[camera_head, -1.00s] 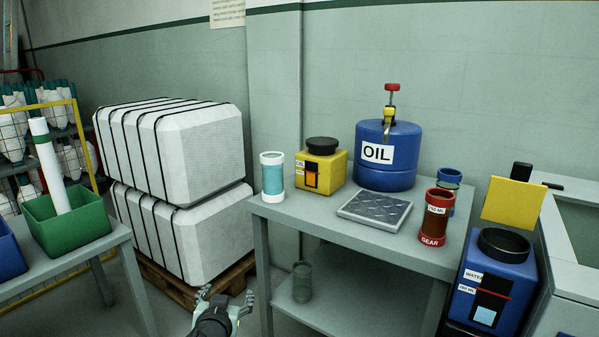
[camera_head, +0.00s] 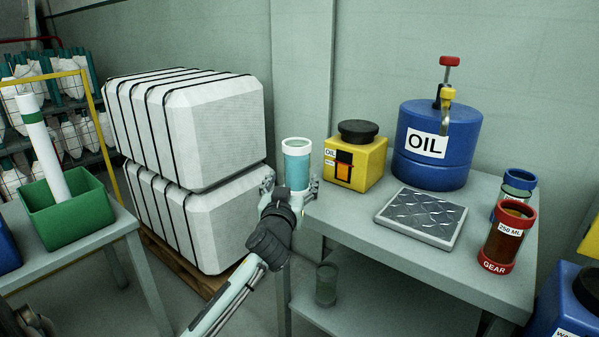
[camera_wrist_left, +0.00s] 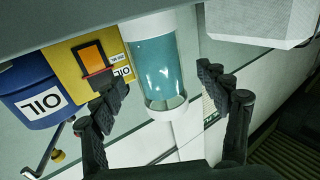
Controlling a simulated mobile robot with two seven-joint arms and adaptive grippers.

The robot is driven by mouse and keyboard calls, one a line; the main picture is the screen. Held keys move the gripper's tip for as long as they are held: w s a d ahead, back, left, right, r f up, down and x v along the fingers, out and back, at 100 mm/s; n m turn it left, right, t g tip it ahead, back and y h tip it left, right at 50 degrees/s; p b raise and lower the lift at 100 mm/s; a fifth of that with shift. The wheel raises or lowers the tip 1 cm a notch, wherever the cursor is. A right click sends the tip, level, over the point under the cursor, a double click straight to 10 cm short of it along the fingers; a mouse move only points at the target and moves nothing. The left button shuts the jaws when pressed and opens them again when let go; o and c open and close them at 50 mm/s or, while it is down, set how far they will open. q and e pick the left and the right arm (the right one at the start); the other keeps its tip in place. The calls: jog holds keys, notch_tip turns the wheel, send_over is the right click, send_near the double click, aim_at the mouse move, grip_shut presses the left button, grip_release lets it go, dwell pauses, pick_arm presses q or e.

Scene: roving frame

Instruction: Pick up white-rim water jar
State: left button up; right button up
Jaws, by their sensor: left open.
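The white-rim water jar (camera_head: 297,167) is a clear cylinder with teal water and white rims. It stands upright on the left corner of the grey table (camera_head: 375,240). My left gripper (camera_head: 291,187) is open in front of the jar, with one finger to each side of it in the head view. The gripper's palm hides the jar's base there. In the left wrist view, the jar (camera_wrist_left: 155,68) appears between the spread fingers (camera_wrist_left: 165,92), with a gap on both sides. My right gripper is not in view.
A yellow oil container (camera_head: 355,160) stands close to the right of the jar. Beyond it are a blue oil drum (camera_head: 432,168), a metal plate (camera_head: 421,218) and a red-rimmed gear jar (camera_head: 507,240). Stacked white blocks (camera_head: 215,120) rise left of the gripper.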

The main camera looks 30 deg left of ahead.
aim_at(295, 178)
pick_arm(q)
jog(key=x, duration=0.4)
jog(key=shift+w+f+p, duration=0.2)
jog(key=shift+w+p, duration=0.1)
jog(key=shift+w, duration=0.1)
jog(key=shift+w+a, duration=0.2)
jog(key=shift+w, duration=0.1)
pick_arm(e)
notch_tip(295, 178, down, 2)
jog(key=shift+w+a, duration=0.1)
pick_arm(q)
jog(key=shift+f, duration=0.1)
jog(key=c, duration=1.7)
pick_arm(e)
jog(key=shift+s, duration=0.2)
pick_arm(q)
jog(key=shift+r, duration=0.25)
